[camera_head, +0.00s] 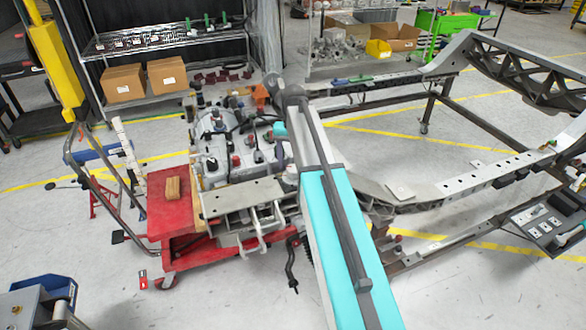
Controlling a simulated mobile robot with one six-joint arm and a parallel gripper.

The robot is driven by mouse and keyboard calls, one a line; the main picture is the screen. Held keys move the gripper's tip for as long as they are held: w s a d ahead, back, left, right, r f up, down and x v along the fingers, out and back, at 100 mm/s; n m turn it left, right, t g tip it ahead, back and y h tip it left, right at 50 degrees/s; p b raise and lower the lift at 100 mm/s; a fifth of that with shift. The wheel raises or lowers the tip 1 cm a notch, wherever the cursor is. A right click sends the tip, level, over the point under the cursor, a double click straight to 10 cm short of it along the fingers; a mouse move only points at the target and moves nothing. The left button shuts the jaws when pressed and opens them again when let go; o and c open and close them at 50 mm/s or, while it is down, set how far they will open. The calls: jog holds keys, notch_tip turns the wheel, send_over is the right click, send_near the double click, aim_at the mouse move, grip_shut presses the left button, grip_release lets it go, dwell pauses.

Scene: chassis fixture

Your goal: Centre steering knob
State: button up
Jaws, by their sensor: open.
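The chassis fixture is a long metal frame (470,182) that runs from the centre to the right side. At its left end, a grey metal assembly (215,140) with knobs, hoses and small fittings sits by a red cart. I cannot tell which of its small parts is the steering knob. My teal and white arm reaches up from the bottom centre and covers the right part of this assembly. My gripper cannot be made out; it seems hidden behind the arm.
The red cart (172,212) carries a small wooden block (173,188). Cardboard boxes (124,83) stand on a shelf at the back left. A green cart (450,22) stands at the back. A panel with switches (548,222) is at the right. Floor inside the frame is clear.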

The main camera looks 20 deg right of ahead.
jog(key=shift+f, duration=0.65)
jog(key=c, duration=1)
jog(key=shift+c, duration=0.2)
